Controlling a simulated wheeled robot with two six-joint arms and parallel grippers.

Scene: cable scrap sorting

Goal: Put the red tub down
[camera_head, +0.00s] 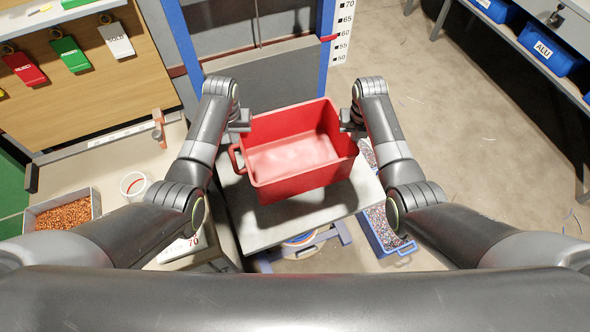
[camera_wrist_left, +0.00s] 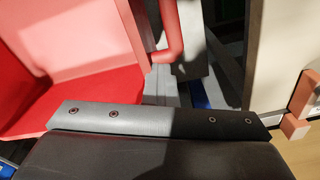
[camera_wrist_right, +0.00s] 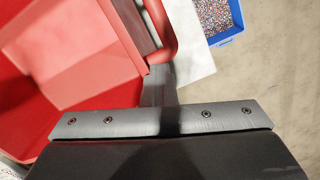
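The red tub (camera_head: 300,180) is empty, with its open top facing up. It is over a pale grey platform (camera_head: 262,236) between blue posts; I cannot tell for sure whether its base touches. My left gripper (camera_head: 240,123) is at the tub's left side, by its loop handle, and looks shut on it. The tub (camera_wrist_left: 90,95) also shows in the left wrist view. My right gripper (camera_head: 349,122) is at the opposite side and looks shut on the tub there. The tub (camera_wrist_right: 85,65) fills the left of the right wrist view. The fingertips are partly hidden.
A blue bin of mixed granules (camera_head: 408,249) is right of the platform. A bench at left holds a tray of copper granules (camera_head: 95,203) and a white cup (camera_head: 133,186). A blue post (camera_head: 327,35) stands behind.

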